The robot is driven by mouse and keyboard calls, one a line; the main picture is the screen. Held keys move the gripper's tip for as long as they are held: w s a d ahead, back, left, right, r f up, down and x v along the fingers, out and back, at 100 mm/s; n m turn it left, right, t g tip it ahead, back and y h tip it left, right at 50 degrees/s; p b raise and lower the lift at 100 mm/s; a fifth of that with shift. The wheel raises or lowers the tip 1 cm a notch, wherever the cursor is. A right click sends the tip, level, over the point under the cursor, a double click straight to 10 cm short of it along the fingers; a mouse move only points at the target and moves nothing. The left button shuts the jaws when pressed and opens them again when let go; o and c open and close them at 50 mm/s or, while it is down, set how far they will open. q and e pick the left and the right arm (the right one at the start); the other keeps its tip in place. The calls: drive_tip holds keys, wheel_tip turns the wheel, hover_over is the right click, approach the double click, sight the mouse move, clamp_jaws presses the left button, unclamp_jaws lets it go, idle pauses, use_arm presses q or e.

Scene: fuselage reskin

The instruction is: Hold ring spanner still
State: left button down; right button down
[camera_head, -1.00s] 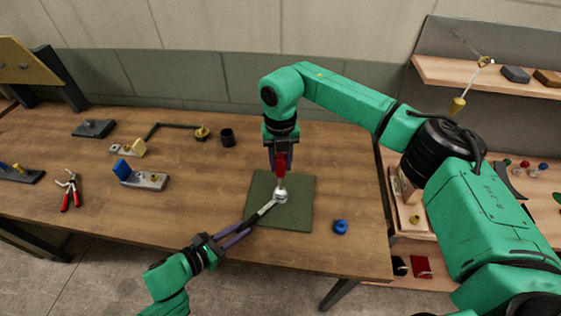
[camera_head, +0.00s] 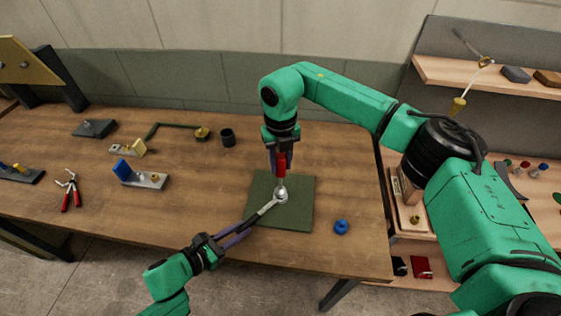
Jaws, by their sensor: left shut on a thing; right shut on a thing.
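The ring spanner (camera_head: 265,209) is a light metal bar lying low over the green mat (camera_head: 299,217), its ring end around or against a silver round piece (camera_head: 281,195). My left gripper (camera_head: 246,226) comes in from the lower left and is shut on the spanner's near end. My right gripper (camera_head: 281,160) points straight down above the mat and is shut on a red-handled tool (camera_head: 281,169). The tool's thin shaft reaches down to the silver piece. The exact contact between ring, shaft and silver piece is too small to tell.
A blue ring-shaped piece (camera_head: 341,227) lies right of the mat. A dark cup (camera_head: 227,137), a blue-and-grey fixture (camera_head: 139,176) and red pliers (camera_head: 70,189) stand or lie on the left. A shelf unit (camera_head: 488,76) is at the right. The table front edge is close to my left arm.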

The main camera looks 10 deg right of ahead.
idle(0.3)
drive_tip(key=shift+r, duration=0.9)
drive_tip(key=n, duration=1.2)
drive_tip(key=shift+n, duration=0.4)
drive_tip(key=n, duration=1.1)
